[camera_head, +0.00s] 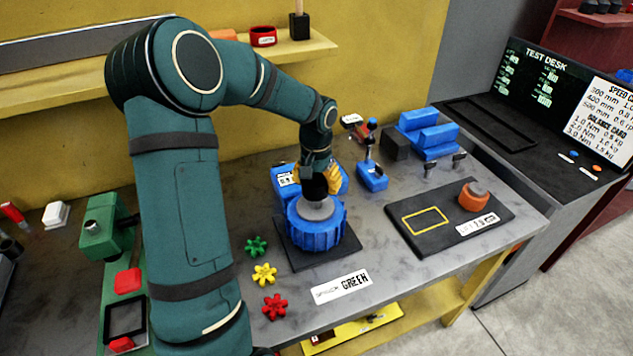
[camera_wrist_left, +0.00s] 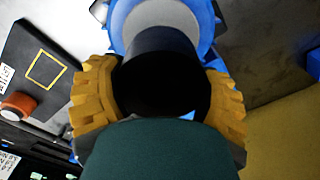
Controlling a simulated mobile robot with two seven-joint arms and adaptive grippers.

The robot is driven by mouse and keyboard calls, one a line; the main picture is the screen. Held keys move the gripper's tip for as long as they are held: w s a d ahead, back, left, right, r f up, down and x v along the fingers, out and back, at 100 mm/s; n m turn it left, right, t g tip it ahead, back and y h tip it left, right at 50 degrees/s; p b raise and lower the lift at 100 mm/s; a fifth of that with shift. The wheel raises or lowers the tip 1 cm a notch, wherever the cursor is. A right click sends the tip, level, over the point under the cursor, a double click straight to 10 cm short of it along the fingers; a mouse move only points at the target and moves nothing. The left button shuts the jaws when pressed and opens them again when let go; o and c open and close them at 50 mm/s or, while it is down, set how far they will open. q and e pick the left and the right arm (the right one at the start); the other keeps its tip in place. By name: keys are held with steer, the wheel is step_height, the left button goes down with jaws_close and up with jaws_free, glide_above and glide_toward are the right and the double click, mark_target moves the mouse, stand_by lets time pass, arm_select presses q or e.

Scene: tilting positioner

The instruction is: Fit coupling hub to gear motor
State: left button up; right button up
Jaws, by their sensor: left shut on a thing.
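The blue ribbed gear motor (camera_head: 316,235) stands upright on a dark plate on the bench, its grey round face (camera_head: 314,208) upward. My left gripper (camera_head: 318,180) points down over it, shut on the black coupling hub (camera_head: 315,190). In the left wrist view the yellow fingers (camera_wrist_left: 160,100) press on both sides of the dark hub (camera_wrist_left: 160,70), with the motor's grey face (camera_wrist_left: 165,14) beyond it. The hub's lower end overlaps the grey face; I cannot tell whether it touches or sits on a shaft. The shaft is hidden. My right gripper is out of view.
Green (camera_head: 256,246), yellow (camera_head: 264,274) and red (camera_head: 275,306) star-shaped pieces lie left of the motor, near a card reading GREEN (camera_head: 341,287). A black mat (camera_head: 440,241) with an orange part (camera_head: 473,197) lies right. A blue stand (camera_head: 372,177) is close behind.

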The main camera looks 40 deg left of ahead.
arm_select(q)
steer(key=shift+f+b, duration=1.75)
steer(key=shift+f, duration=0.7)
stand_by(0.5)
steer(key=o, duration=1.3)
steer(key=shift+f, duration=0.1)
step_height(320, 180, up, 12)
steer(key=shift+r, duration=0.1)
